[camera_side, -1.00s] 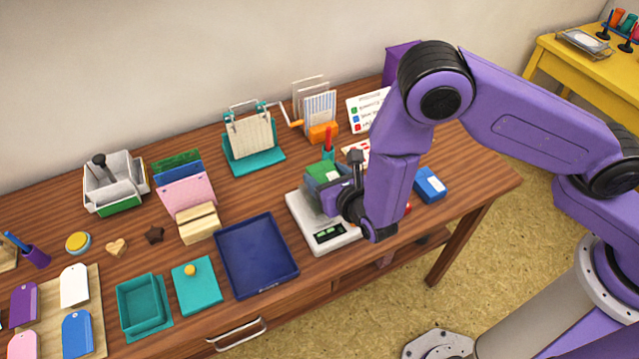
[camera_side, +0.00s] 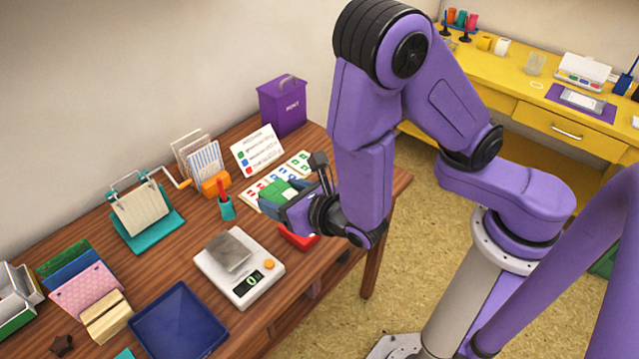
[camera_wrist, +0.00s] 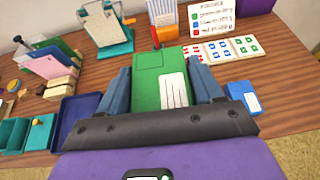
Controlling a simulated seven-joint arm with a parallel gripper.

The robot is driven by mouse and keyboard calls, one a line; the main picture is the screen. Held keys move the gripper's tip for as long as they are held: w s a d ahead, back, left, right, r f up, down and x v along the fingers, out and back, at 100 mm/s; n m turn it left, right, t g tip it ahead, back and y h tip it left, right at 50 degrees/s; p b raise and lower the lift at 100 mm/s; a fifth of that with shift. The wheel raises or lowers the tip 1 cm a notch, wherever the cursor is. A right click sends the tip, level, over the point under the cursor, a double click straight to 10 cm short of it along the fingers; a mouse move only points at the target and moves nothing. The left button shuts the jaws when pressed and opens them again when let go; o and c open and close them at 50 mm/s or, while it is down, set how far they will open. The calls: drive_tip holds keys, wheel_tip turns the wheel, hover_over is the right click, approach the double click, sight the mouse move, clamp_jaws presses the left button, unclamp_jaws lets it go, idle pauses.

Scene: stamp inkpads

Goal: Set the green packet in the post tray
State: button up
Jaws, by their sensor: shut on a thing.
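The green packet (camera_side: 277,191) is held up in my gripper (camera_side: 298,204), to the right of the scale in the side view. In the wrist view the packet (camera_wrist: 147,84), with a white label, sits between the two blue fingers of my gripper (camera_wrist: 163,88), which are shut on it. A dark blue tray (camera_side: 179,325) lies empty at the front left of the scale; it also shows at the left in the wrist view (camera_wrist: 67,125). I cannot tell from any label whether it is the post tray.
The white scale (camera_side: 246,289) has a bare grey plate and reads 0. A red item (camera_side: 298,238) lies below my gripper; a blue packet (camera_wrist: 243,98) lies right of the fingers. A teal pen cup (camera_side: 227,208), rule card (camera_side: 257,150) and purple bin (camera_side: 283,107) stand behind.

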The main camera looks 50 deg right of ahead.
drive_tip(key=w+d+r+m+h, duration=0.1)
drive_tip(key=w+d+r, duration=0.3)
drive_tip(key=d, duration=0.6)
drive_tip(key=w+d+r+m+h, duration=0.2)
drive_tip(key=w+d+r, duration=0.1)
drive_tip(key=d+r, duration=0.6)
drive_tip(key=shift+w+d+g+h, duration=0.3)
drive_tip(key=shift+w+d+g, duration=0.1)
drive_tip(key=shift+d, duration=0.4)
